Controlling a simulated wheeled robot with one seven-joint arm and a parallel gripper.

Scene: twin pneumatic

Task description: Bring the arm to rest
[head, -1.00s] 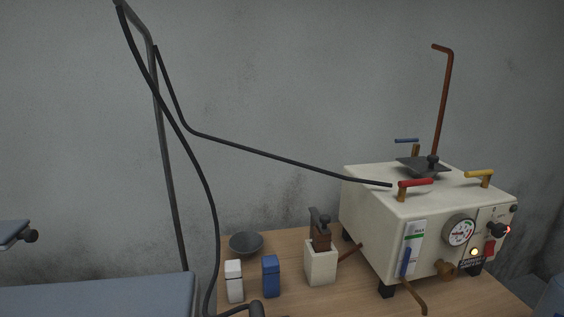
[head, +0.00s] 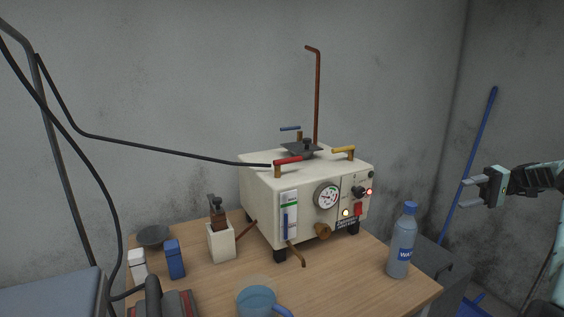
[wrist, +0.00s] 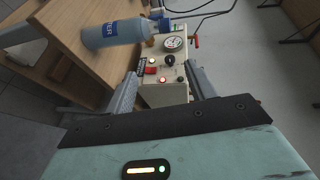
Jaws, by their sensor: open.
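My gripper (head: 465,194) is at the right side of the head view, in the air to the right of the table and the water bottle. Its two fingers point left, stand apart and hold nothing. My forearm reaches in from the right edge. In the wrist view the fingers of my gripper (wrist: 163,88) are spread, with the cream machine (wrist: 165,95) seen between and beyond them. The water bottle (wrist: 113,33) shows at the upper left there, apart from the fingers.
The wooden table (head: 345,285) carries the cream machine (head: 262,200) with coloured handles, a water bottle (head: 400,255) near the right edge, a blue jug (head: 256,302) and small containers. A blue pole (head: 470,165) leans on the wall behind my gripper. A grey bin (head: 430,258) stands right of the table.

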